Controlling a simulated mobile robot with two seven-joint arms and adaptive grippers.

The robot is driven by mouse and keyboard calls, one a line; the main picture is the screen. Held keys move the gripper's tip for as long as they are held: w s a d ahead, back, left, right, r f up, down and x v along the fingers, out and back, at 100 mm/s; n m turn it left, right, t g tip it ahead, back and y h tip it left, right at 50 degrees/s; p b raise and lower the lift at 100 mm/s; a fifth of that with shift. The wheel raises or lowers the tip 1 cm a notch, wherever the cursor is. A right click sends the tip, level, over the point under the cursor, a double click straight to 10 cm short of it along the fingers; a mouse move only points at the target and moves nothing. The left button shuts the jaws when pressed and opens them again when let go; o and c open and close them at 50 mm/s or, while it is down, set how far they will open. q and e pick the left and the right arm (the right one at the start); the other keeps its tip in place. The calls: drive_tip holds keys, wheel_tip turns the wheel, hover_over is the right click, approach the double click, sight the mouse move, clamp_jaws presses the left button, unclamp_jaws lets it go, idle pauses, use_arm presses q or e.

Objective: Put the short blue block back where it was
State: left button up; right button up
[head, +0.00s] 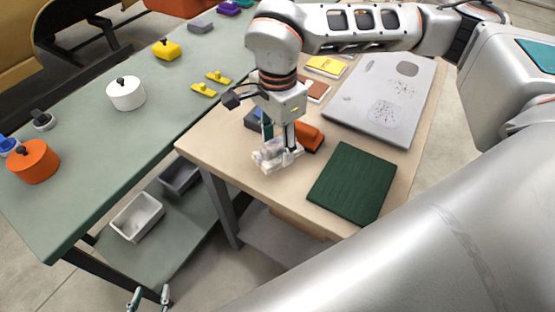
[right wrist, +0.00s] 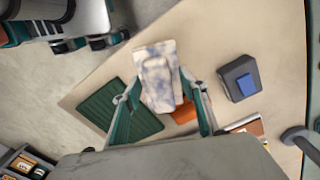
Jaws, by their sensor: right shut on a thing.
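My right gripper (head: 279,150) is shut on a pale, mottled white-and-bluish block (head: 268,158), above the near left part of the wooden table. The held block (right wrist: 157,75) also shows between the teal fingers in the right wrist view. A dark block with a blue patch on top (right wrist: 240,78) stands to the right of the held block there. In the head view that dark block (head: 253,118) is partly hidden behind my gripper. My left gripper (head: 150,297) is at the bottom edge, its fingertips apart, seemingly empty.
An orange block (head: 309,136) is beside my right gripper. A dark green mat (head: 350,182), a grey panel (head: 384,95) and yellow and brown flat items lie on the wooden table (head: 205,148). The green table holds a white pot (head: 126,94), an orange pot (head: 33,162) and several smaller things.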

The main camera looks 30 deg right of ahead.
drive_tip(key=shift+f, duration=0.95)
wheel_tip(320, 180, down, 3)
drive_tip(key=shift+f, duration=0.5)
drive_tip(key=shift+f, duration=0.15)
drive_tip(key=o, duration=1.1)
drive_tip(key=shift+c, duration=0.2)
